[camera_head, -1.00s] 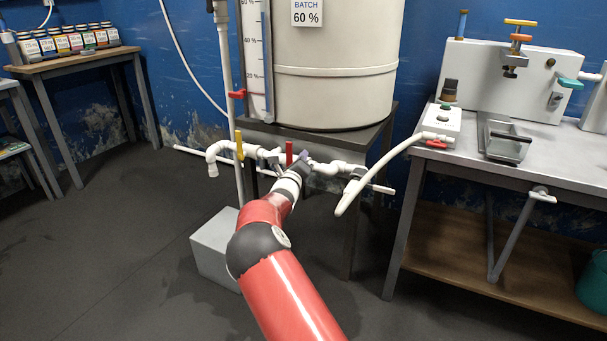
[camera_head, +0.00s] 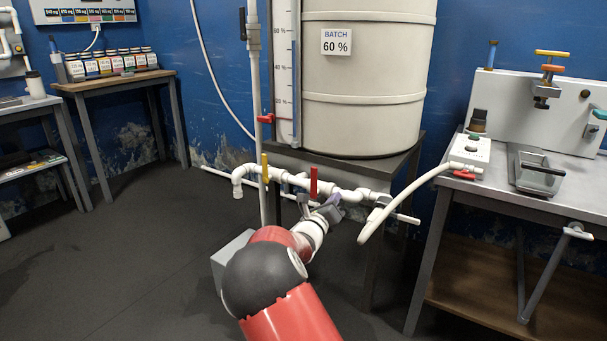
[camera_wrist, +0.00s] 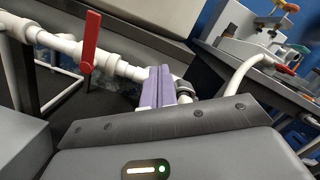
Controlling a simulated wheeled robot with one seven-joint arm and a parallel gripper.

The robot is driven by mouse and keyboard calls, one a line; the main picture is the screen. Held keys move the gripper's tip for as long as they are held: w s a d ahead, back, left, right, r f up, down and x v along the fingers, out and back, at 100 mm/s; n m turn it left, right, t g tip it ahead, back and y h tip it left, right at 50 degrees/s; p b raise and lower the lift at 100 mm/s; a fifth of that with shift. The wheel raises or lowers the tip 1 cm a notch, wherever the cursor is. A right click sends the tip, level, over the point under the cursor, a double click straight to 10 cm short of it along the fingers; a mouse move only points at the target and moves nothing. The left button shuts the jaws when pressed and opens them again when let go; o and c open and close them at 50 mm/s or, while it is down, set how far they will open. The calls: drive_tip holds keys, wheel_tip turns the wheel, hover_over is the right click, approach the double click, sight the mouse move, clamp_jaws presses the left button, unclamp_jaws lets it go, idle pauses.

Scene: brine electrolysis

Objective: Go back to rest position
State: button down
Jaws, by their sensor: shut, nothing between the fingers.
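My gripper (camera_head: 333,201) is in front of the white pipe run below the tank, close to the red valve handle (camera_head: 313,183). In the wrist view its two purple fingers (camera_wrist: 157,88) are together with nothing between them. The red handle (camera_wrist: 91,42) stands up on the white pipe to the left of the fingers, apart from them. A yellow valve handle (camera_head: 265,168) stands up on the same pipe further left. My red arm reaches up from the bottom of the head view and hides part of the grey box.
The tank (camera_head: 366,100) stands on a dark stand (camera_head: 400,160). A white hose (camera_head: 400,203) hangs at the right of the pipes. A metal workbench (camera_head: 500,190) with equipment is at the right. A grey box (camera_head: 228,262) is on the floor. Open floor lies to the left.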

drive_tip(key=s+d+r+m+g, duration=0.1)
drive_tip(key=s+d+m+g, duration=0.4)
drive_tip(key=s+d+m, duration=0.4)
drive_tip(key=s+d+r+m+g, duration=0.1)
drive_tip(key=s+d+m+g, duration=0.5)
drive_tip(key=s+m, duration=0.5)
drive_tip(key=s+a+m+y, duration=0.3)
drive_tip(key=s+a+m, duration=0.1)
drive_tip(key=s, duration=0.5)
drive_tip(key=s+a+m+y, duration=0.3)
drive_tip(key=s+a+m, duration=0.2)
drive_tip(key=s+m, duration=0.2)
drive_tip(key=s+a+m+y, duration=0.4)
drive_tip(key=s+m, duration=0.2)
drive_tip(key=s, duration=0.5)
drive_tip(key=shift+s+a+r, duration=0.25)
drive_tip(key=shift+s+a, duration=0.05)
